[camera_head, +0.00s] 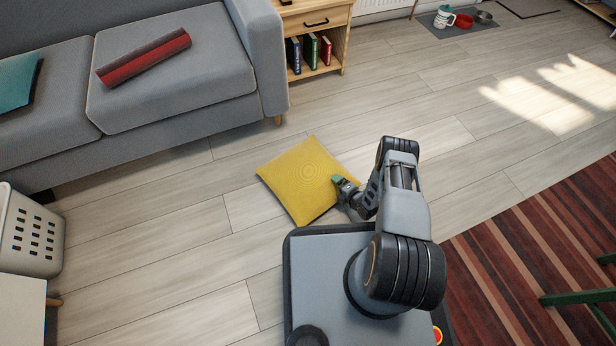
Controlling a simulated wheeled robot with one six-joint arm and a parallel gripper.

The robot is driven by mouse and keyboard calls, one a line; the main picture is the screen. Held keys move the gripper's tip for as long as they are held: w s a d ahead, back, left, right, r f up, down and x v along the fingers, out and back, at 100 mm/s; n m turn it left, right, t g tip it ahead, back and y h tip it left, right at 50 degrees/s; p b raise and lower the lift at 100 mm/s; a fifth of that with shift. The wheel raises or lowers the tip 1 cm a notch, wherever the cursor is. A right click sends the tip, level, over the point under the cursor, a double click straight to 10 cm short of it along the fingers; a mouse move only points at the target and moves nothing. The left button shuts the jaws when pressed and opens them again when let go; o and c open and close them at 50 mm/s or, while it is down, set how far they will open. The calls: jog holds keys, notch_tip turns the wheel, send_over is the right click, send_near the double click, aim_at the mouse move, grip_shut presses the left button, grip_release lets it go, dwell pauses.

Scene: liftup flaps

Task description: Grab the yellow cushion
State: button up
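The yellow cushion (299,180) lies flat on the wooden floor in front of the grey sofa, near the middle of the camera_head view. It shows a round ring pattern on its top. My arm hides part of the cushion's lower right side. The fingers are small and seen from above, so I cannot tell whether they are open or shut, or whether they touch the cushion.
A grey sofa (170,78) with a rolled red item (144,58) and a teal cushion (17,82) stands upper left. A white basket (30,232) is at the left. A wooden cabinet (313,19) stands behind. A striped rug (545,235) lies right. Floor left of the cushion is clear.

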jog(key=shift+a, duration=0.15)
jog(key=c, duration=0.7)
jog(key=shift+o, duration=0.2)
jog(key=shift+r, duration=0.1)
